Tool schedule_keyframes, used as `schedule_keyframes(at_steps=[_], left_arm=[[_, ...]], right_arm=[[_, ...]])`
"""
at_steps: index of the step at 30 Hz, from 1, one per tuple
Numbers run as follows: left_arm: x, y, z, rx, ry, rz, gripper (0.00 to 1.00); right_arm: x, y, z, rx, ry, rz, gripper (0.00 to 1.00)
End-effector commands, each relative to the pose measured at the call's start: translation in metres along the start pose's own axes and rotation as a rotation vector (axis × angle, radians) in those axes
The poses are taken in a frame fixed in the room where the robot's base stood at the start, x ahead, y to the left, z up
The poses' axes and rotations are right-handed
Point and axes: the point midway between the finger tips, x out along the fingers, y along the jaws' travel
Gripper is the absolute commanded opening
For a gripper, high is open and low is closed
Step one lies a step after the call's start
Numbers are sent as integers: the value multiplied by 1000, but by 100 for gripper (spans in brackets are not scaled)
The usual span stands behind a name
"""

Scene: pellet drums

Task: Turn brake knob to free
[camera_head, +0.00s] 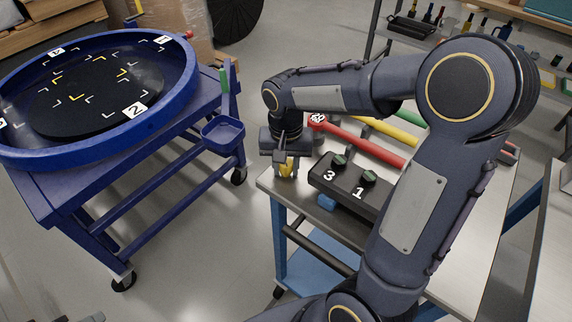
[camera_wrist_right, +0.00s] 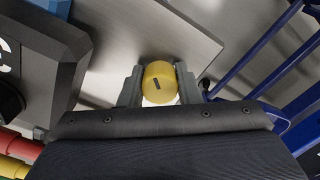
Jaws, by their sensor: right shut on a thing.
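The brake knob is a round yellow knob (camera_wrist_right: 159,83) with a short dark mark on its face. In the right wrist view it sits between the two grey fingers of my right gripper (camera_wrist_right: 160,88), which is shut on it. The mark lies tilted, nearly upright in that picture. In the head view my right gripper (camera_head: 286,170) points down at the left corner of the steel-topped table (camera_head: 268,181), and a bit of the yellow knob (camera_head: 287,164) shows between its fingers. The knob's mounting is hidden. My left gripper is not in view.
A dark box with green knobs (camera_head: 345,180) and numbers 3 and 1 stands close to my right gripper. Red (camera_head: 365,143) and yellow (camera_head: 392,134) bars lie behind it. A blue cart with a round turntable (camera_head: 125,160) stands left, across a floor gap.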

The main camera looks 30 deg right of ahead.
Motion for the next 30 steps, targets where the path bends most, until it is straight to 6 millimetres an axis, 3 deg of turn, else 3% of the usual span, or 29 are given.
schedule_keyframes(at_steps=[18,30], left_arm=[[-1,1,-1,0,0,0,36],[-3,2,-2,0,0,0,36]], right_arm=[[-2,0,-1,569,2,-2,7],[-2,0,-1,805,3,-2,7]])
